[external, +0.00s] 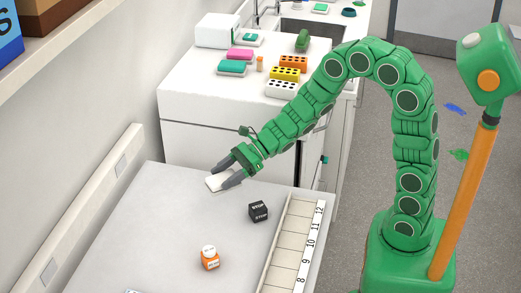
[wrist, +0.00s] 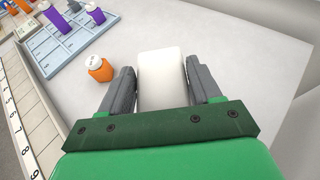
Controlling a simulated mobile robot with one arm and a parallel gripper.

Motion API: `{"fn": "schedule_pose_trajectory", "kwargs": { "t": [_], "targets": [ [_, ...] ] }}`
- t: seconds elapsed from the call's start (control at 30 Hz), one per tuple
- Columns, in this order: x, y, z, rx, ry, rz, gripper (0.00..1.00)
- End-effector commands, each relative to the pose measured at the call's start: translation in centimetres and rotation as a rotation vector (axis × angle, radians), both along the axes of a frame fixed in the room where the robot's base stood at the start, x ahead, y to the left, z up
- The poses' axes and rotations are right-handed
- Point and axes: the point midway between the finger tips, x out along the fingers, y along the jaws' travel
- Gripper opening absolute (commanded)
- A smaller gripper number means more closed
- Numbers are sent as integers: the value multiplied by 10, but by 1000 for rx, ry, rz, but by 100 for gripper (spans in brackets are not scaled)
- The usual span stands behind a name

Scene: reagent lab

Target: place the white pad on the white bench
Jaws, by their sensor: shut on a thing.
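The white pad (external: 216,182) is a small white block between the fingers of my gripper (external: 222,177), near the far edge of the pale near bench (external: 165,225). In the wrist view the pad (wrist: 161,78) lies lengthwise between the two grey fingers of my gripper (wrist: 160,72), which are shut on its sides. The pale bench top (wrist: 225,35) shows around and beyond it. The pad is low over this bench; I cannot tell whether it touches the surface. A white bench with a sink (external: 185,92) stands behind the near one.
A black STOP cube (external: 258,211) and an orange bottle with white cap (external: 210,258) stand on the near bench. A numbered strip (external: 300,240) runs along its right side. A rack with purple vials (wrist: 75,35) shows in the wrist view. Colored racks (external: 285,74) crowd the rear bench.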

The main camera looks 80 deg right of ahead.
Motion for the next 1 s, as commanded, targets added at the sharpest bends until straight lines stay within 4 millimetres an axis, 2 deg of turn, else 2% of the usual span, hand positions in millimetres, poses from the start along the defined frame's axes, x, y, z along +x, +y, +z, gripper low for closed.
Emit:
{"fn": "schedule_pose_trajectory", "kwargs": {
  "t": [0.4,0.8,1.0],
  "targets": [
    [50,6,-26,-2,3,2,33],
    [81,9,-65,-3,3,1,33],
    [90,9,-74,-2,1,-1,33]
  ]
}}
